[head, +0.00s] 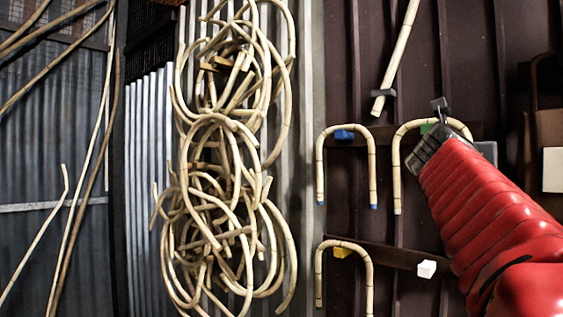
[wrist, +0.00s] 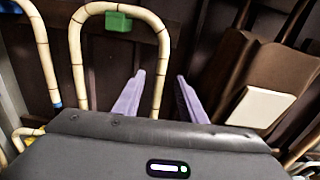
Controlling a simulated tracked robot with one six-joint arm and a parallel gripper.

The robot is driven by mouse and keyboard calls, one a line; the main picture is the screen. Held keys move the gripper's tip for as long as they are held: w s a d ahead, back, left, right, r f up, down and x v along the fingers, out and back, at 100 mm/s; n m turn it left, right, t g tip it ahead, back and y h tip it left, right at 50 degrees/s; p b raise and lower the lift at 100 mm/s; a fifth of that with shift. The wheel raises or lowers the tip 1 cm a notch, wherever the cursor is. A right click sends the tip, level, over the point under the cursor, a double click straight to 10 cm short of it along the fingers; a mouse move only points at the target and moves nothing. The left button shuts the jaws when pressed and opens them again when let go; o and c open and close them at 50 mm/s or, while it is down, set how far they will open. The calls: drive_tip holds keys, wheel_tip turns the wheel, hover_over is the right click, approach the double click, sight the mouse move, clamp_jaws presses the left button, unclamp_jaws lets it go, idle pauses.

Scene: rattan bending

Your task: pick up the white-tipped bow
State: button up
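A pale rattan bow (head: 397,175), an upside-down U, hangs on a green peg (head: 427,129) on the dark wall. Its visible left end looks pale, with no coloured band I can make out; its right end is hidden by my arm. The bow (wrist: 77,65) and green peg (wrist: 118,22) also show in the wrist view. My gripper (head: 440,104) is at the bow's upper right. In the wrist view my gripper (wrist: 160,75) is open, and the bow's right leg shows between its two purple fingers. I cannot tell whether they touch it.
A blue-tipped bow (head: 320,165) hangs on a blue peg (head: 344,135) to the left. Another bow (head: 369,285) hangs on a yellow peg (head: 342,252) below. A white peg (head: 427,269) is bare. A tangle of rattan rings (head: 237,190) hangs further left.

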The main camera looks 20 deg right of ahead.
sight(460, 127)
drive_tip(key=shift+x, duration=2.2)
drive_tip(key=x, duration=0.5)
drive_tip(key=shift+d, duration=0.1)
clamp_jaws()
drive_tip(key=shift+r, duration=0.1)
